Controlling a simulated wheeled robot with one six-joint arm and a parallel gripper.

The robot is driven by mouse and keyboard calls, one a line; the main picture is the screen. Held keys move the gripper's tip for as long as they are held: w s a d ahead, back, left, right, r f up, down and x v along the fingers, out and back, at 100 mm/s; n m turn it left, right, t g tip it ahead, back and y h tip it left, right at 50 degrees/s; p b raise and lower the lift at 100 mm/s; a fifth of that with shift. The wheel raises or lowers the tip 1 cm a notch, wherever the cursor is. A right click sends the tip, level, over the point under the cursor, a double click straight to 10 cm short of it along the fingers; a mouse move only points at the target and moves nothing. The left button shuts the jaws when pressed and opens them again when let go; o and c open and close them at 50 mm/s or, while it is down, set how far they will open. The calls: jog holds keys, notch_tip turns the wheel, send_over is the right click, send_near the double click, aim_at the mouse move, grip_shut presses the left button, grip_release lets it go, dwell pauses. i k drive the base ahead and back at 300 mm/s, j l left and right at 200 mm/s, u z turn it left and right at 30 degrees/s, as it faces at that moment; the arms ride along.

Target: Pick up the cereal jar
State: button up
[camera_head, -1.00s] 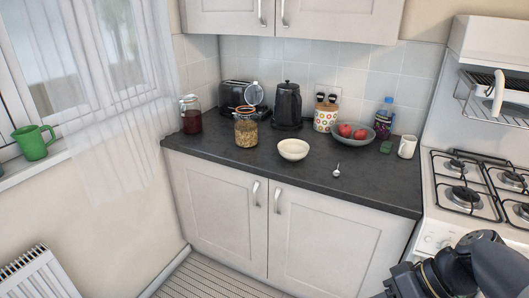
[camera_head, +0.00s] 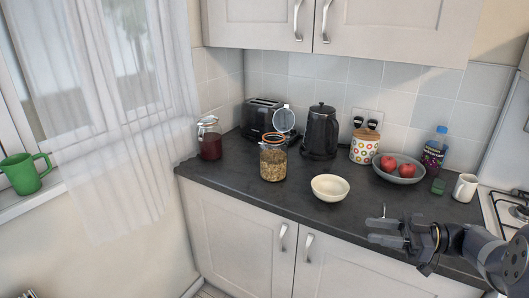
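The cereal jar (camera_head: 273,163) is a clear glass jar with oat-coloured contents and an orange seal. It stands upright on the dark counter near its front edge, with its round glass lid (camera_head: 284,120) tilted open. My gripper (camera_head: 372,230) is at the lower right, over the front of the counter, well to the right of the jar. It points left and looks empty. The fingers show side-on, and I cannot tell how far apart they are.
A cream bowl (camera_head: 330,187) stands between the jar and my gripper. A jar of red contents (camera_head: 209,139) is left of the cereal jar. A toaster (camera_head: 264,116) and a black kettle (camera_head: 320,132) stand behind. A fruit bowl (camera_head: 399,171) and a white mug (camera_head: 466,187) are to the right.

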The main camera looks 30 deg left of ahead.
aim_at(273, 159)
jog(key=i+j+u, duration=0.1)
jog(key=i+j, duration=1.15)
